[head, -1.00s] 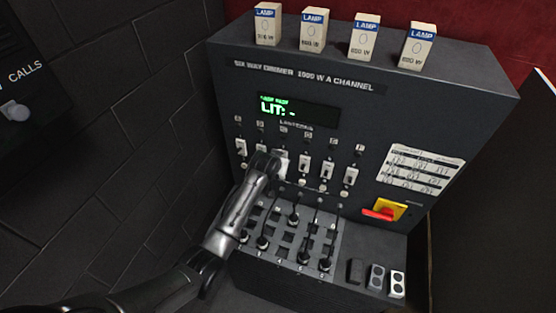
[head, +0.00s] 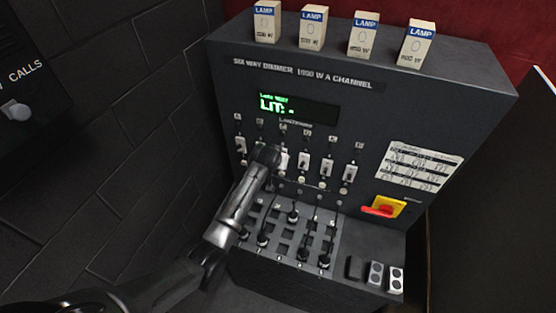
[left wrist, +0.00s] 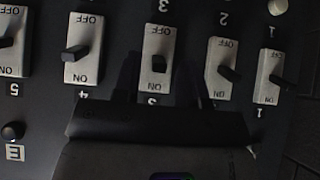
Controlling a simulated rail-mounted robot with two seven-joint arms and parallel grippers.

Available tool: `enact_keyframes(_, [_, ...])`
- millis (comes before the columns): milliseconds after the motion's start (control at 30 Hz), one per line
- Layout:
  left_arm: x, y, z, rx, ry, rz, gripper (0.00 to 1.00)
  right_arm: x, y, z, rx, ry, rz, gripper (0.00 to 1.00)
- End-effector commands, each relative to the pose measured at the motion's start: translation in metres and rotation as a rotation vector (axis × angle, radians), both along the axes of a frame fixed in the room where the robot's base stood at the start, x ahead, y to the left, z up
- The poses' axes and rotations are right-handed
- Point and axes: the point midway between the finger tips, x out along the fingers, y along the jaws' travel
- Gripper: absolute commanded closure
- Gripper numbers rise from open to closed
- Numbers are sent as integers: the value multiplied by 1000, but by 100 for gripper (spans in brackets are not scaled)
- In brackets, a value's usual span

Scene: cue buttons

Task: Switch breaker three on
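Breaker three (left wrist: 159,40) is a pale switch plate with a small dark lever, OFF printed at its upper end and ON at its lower end in the left wrist view. Its lever points nearly at the camera, so its setting is hard to tell. In the head view breaker three (head: 285,161) is partly hidden by my left gripper (head: 270,154). In the left wrist view the left gripper's (left wrist: 163,85) two dark fingers stand apart, on either side of breaker three's plate, with nothing between them but the switch. Contact cannot be told. My right gripper is not in view.
Breakers four (left wrist: 83,30), two (left wrist: 222,55) and one (left wrist: 269,65) sit close beside it. The dimmer cabinet also has a green display (head: 297,108), a patch panel with plugs (head: 293,217) and a red-yellow rotary switch (head: 384,208). Several lamp boxes (head: 312,27) stand on top.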

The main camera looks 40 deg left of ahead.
Motion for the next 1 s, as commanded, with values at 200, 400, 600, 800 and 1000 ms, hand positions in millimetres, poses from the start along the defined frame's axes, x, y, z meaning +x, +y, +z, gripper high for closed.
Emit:
enact_keyframes(200, [0, 0, 0, 0, -1, 0, 60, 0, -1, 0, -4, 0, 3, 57])
enact_keyframes(400, [-4, -2, 5, 1, -2, 0, 60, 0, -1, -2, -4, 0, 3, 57])
enact_keyframes(600, [-21, -8, 24, 1, -5, -1, 60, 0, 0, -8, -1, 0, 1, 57])
enact_keyframes(800, [-43, -15, 52, 1, -4, -1, 60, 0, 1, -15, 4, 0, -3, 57])
enact_keyframes(1000, [-64, -23, 77, 1, -4, -1, 60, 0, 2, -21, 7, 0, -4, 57])
